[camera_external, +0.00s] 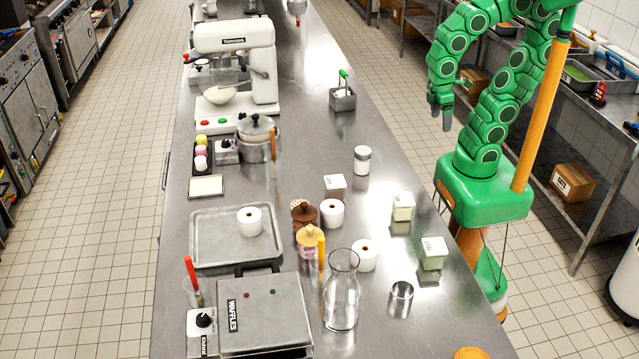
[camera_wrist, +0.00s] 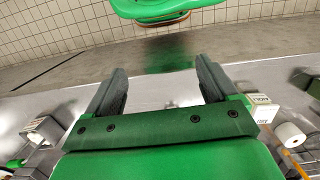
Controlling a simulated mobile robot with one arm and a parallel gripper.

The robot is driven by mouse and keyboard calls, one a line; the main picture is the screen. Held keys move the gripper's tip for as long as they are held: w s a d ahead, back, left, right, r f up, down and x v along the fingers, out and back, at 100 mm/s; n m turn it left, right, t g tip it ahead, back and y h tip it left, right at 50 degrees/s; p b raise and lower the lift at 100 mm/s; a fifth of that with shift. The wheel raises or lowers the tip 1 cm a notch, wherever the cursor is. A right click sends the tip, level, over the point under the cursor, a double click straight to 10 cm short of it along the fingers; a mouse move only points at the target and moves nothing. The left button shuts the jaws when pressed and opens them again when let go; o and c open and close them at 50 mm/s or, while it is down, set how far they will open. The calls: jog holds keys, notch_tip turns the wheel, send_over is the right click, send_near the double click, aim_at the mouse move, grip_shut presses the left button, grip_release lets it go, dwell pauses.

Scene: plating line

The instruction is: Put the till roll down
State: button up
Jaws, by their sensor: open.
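A white till roll (camera_external: 250,220) stands upright on the grey metal tray (camera_external: 205,258) at the left of the counter. A second till roll (camera_external: 331,213) stands on the counter to the right of the tray. A third till roll (camera_external: 364,256) stands nearer the front. One white roll (camera_wrist: 291,134) also shows at the right edge of the wrist view; I cannot tell which it is. My gripper (camera_external: 440,113) hangs off the right side of the counter, away from the rolls. In the wrist view my gripper (camera_wrist: 161,78) has its fingers wide apart, with nothing between them.
A waffle iron (camera_external: 265,312) is at the front. The counter (camera_external: 312,140) has free room farther back.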

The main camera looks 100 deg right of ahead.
jog(key=w+a+r+n+t+y, duration=0.1)
jog(key=w+a+r+n+t, duration=0.25)
jog(key=w+a, duration=0.75)
jog(key=w+a+r+n+t+y, duration=0.1)
jog(key=w+a+r+n+t, duration=0.2)
jog(key=w+a+r+n, duration=0.75)
jog(key=n+t+h, duration=0.7)
jog(key=n+h, duration=0.1)
jog(key=n, duration=0.8)
send_near(333, 210)
jog(key=d+f, duration=0.1)
jog(key=w+f, duration=0.1)
jog(key=shift+w+d+f, duration=0.3)
jog(key=shift+w+d, duration=0.05)
jog(key=shift+d, duration=0.05)
jog(key=shift+d+x, duration=0.1)
jog(key=shift+x, duration=1.8)
jog(key=shift+d+x, duration=0.15)
jog(key=shift+x, duration=1.8)
jog(key=shift+r, duration=0.15)
jog(key=shift+c, duration=0.4)
jog(key=c, duration=0.8)
